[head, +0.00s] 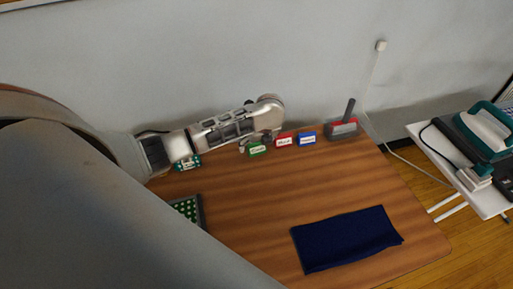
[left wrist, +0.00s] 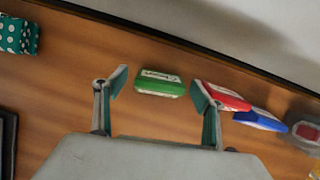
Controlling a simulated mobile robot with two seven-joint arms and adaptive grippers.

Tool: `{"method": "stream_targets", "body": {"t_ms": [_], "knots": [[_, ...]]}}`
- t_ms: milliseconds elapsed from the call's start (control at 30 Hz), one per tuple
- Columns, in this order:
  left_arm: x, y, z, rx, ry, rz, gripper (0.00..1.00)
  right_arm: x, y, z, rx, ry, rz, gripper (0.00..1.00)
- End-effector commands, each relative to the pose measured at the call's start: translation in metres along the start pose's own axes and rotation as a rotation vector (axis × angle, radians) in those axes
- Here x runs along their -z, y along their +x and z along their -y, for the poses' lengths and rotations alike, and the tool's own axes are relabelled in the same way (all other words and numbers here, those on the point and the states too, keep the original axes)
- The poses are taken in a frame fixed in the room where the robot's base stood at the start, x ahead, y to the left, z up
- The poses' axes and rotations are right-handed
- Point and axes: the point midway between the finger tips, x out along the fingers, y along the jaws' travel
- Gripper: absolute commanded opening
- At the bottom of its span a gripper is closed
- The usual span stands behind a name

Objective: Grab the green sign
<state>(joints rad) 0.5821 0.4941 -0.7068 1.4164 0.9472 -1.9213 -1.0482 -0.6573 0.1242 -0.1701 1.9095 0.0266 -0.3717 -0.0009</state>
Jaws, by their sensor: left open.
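The green sign (head: 257,150) is a small block with a white label, standing near the back edge of the wooden table. It also shows in the left wrist view (left wrist: 160,82), ahead of and between the two fingers. My left gripper (left wrist: 160,92) is open and empty there, its fingertips close to either side of the sign. In the head view my left gripper (head: 255,141) is at the sign, partly hidden by its own arm. Whether a finger touches the sign cannot be told. My right gripper is not in view.
A red sign (head: 284,139) and a blue sign (head: 307,139) stand just right of the green one. A grey and red block with a handle (head: 343,128) is farther right. A dotted teal box (head: 188,162) is left. A navy cloth (head: 345,239) lies in front.

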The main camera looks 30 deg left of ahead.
Motion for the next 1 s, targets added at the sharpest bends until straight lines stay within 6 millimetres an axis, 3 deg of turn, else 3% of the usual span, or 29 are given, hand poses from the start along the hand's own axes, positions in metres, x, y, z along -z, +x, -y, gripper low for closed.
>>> {"method": "stream_targets", "body": {"t_ms": [167,300,767,1000], "knots": [[0.000,0.000,0.000,0.001,0.000,0.000,0.69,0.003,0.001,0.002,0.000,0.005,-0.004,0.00],[0.000,0.000,0.000,0.001,0.000,0.000,0.33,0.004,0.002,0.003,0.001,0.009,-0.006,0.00],[-0.002,-0.004,0.001,0.002,-0.001,-0.001,0.33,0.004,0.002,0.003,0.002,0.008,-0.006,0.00],[-0.013,-0.030,0.001,0.004,-0.001,0.002,0.33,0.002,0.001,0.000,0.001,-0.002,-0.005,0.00]]}}
